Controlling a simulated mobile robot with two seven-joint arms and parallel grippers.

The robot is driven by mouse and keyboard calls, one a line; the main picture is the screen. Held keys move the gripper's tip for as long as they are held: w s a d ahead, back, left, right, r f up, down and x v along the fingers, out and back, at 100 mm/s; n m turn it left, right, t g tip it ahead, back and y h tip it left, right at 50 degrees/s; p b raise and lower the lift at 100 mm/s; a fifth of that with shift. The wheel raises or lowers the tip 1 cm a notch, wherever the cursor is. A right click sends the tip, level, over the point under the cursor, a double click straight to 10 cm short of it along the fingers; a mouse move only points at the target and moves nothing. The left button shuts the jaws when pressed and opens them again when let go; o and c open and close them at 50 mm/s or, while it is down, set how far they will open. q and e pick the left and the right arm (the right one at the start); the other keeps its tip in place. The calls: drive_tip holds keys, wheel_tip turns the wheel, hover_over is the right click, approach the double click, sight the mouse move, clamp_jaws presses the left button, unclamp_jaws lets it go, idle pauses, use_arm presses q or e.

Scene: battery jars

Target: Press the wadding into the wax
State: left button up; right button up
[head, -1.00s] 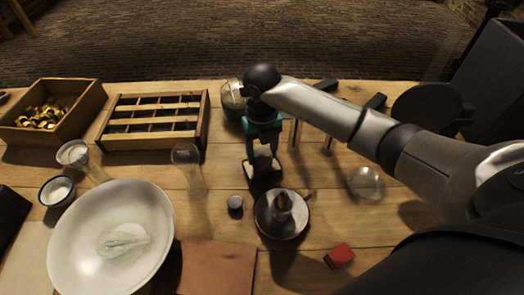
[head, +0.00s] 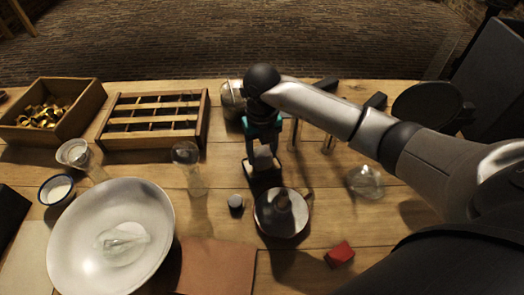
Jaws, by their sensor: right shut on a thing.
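My right gripper (head: 262,165) points down over the middle of the table and is shut on a small grey lump (head: 264,154), which may be the wadding; the fingers partly hide it. Just in front of it stands a round dark pan (head: 272,222) with a dark knobbed thing (head: 282,201) in it. I cannot tell which thing holds the wax. A small dark-rimmed cup (head: 57,189) at the left holds something white. My left gripper is not in view.
A large white bowl (head: 75,235) with a clear, crumpled-looking thing in it fills the front left. A slatted wooden rack (head: 150,127) and a wooden box (head: 84,108) stand behind. Glass jars (head: 190,168) and a small grey cylinder (head: 236,202) are nearby. A red block (head: 340,253) lies front right.

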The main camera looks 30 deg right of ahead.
sight(262, 151)
idle(0.4)
wheel_tip(262, 151, up, 7)
drive_tip(key=p, duration=0.6)
idle(0.8)
